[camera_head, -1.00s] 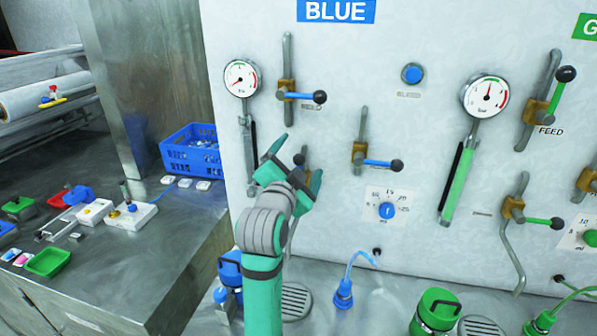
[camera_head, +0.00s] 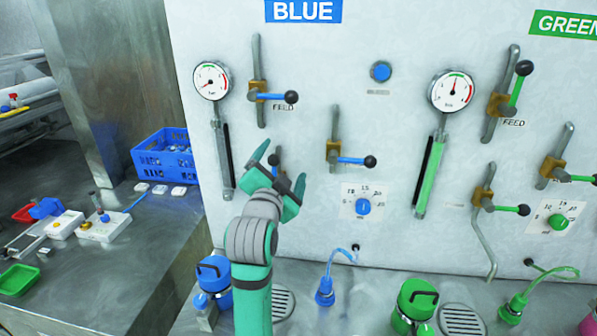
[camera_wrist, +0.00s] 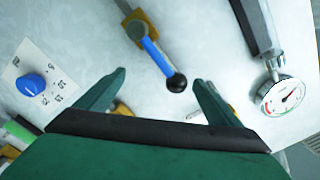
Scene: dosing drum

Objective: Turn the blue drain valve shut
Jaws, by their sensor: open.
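In the wrist view a valve with a blue handle (camera_wrist: 156,54) and black knob (camera_wrist: 177,82) shows between and beyond my fingertips; I take it for the blue drain valve, though no label is readable. Its handle lies roughly in line with its pipe.
Under the BLUE sign are a gauge (camera_head: 211,81), the FEED valve (camera_head: 270,96), another blue-handled valve (camera_head: 352,160) and a blue dial (camera_head: 362,207). Green-handled valves (camera_head: 510,209) stand to the right. A blue canister (camera_head: 215,283) and a hose nozzle (camera_head: 325,291) stand below.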

